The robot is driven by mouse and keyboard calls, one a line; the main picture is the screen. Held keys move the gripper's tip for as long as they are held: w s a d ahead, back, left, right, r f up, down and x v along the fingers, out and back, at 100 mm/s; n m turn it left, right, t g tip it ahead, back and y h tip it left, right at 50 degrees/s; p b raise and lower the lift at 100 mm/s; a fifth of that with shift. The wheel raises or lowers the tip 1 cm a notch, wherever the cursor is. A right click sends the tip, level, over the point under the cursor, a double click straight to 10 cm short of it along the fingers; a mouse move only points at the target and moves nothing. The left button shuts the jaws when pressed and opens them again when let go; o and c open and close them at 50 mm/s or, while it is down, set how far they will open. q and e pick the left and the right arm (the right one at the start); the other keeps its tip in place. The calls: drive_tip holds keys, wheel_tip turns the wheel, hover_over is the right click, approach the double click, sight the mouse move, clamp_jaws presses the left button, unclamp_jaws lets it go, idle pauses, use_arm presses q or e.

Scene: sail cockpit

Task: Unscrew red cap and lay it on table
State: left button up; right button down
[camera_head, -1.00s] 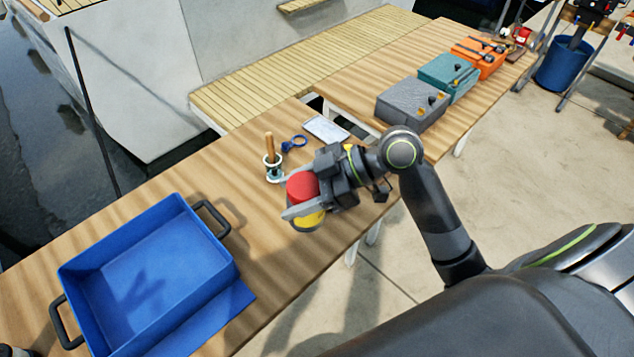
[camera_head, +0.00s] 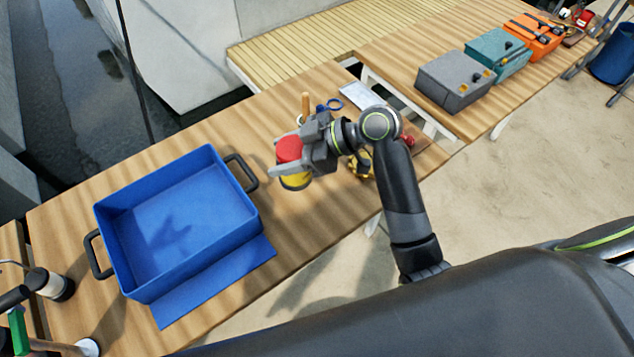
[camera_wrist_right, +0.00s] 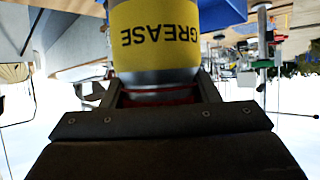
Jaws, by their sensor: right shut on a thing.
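My right gripper (camera_head: 282,157) is shut on the red cap (camera_head: 288,149). The cap is still on the yellow grease can (camera_head: 294,181), which hangs below it, roughly upright. The can appears to be held above the wooden table (camera_head: 200,140), though its bottom edge is hard to judge. In the right wrist view the yellow GREASE label (camera_wrist_right: 155,40) fills the top middle, and a red strip of the cap (camera_wrist_right: 160,97) shows between the fingers. My left gripper is not in view.
A blue tray (camera_head: 252,222) stands left of the can. A wooden-handled tool (camera_head: 305,103), blue ring (camera_head: 331,104) and pale flat item (camera_head: 358,94) lie behind. Grey (camera_head: 455,82), teal (camera_head: 497,60) and orange (camera_head: 534,38) boxes stand at right. Bare table surrounds the tray's far side.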

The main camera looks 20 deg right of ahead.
drive_tip(key=w+d+f+m+t+h, duration=0.5)
drive_tip(key=w+d+m+t, duration=0.1)
drive_tip(key=d+m, duration=0.1)
drive_tip(key=shift+m, duration=0.3)
drive_tip(key=shift+s+d+f+p, duration=0.1)
drive_tip(key=shift+f+p, duration=0.05)
drive_tip(key=shift+f, duration=1.45)
drive_tip(key=shift+s+d+f+p, duration=0.1)
drive_tip(key=shift+d+f+p, duration=0.1)
drive_tip(key=shift+f, duration=1.35)
drive_tip(key=shift+d+f+p, duration=0.1)
drive_tip(key=shift+f+p, duration=0.05)
drive_tip(key=shift+f, duration=1.45)
drive_tip(key=shift+f, duration=0.2)
drive_tip(key=c, duration=0.5)
unclamp_jaws()
drive_tip(key=shift+r, duration=0.2)
drive_tip(key=b+v, duration=0.1)
drive_tip(key=v, duration=1.1)
